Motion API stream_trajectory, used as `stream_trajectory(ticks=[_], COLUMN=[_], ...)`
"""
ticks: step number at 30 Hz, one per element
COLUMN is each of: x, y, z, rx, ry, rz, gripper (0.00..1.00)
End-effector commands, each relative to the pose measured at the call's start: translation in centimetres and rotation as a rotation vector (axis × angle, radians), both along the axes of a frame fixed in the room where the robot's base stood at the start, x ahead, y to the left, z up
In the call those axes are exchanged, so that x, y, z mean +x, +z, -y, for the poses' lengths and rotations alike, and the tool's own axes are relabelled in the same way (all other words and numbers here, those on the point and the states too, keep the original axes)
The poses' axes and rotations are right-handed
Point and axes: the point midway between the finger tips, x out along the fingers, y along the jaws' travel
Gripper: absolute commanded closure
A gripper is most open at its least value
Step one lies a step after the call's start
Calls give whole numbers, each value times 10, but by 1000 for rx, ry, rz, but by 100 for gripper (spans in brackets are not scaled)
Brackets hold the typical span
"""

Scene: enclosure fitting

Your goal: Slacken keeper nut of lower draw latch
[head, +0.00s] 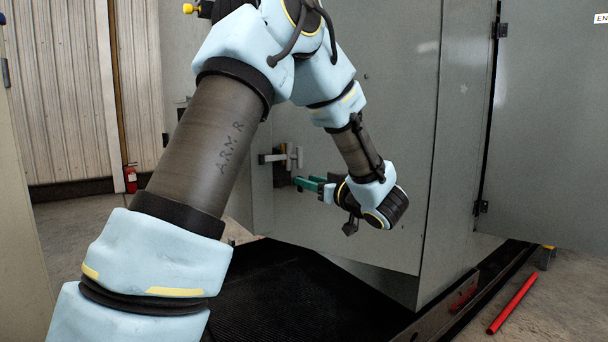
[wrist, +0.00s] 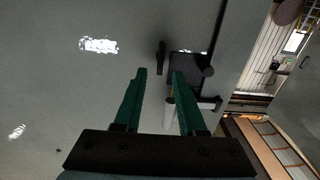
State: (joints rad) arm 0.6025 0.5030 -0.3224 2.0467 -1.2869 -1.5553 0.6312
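A draw latch (head: 285,157) with pale handle parts and a dark bracket is mounted near the left edge of the grey enclosure door. In the wrist view the latch shows as a dark block (wrist: 186,66) and a pale rod (wrist: 168,114). I cannot tell which small part is the keeper nut. My gripper (head: 298,181) has green fingers and is just below and right of the latch in the head view. In the wrist view my gripper (wrist: 160,72) is open, its fingers apart. The pale rod shows between them; I cannot tell its depth or any contact.
The grey enclosure door (head: 400,110) fills the space behind my arm. A black ribbed mat (head: 280,290) lies below. A red bar (head: 513,303) lies on the floor at right. A red extinguisher (head: 130,178) stands at far left.

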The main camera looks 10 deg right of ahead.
Motion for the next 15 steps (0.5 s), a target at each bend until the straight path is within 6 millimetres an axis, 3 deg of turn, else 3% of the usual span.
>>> stream_trajectory(ticks=[6, 15], x=[20, 23], y=[1, 0], z=[-9, -11], rx=[0, 0], ry=[0, -1], rz=[0, 1], gripper=[60, 60])
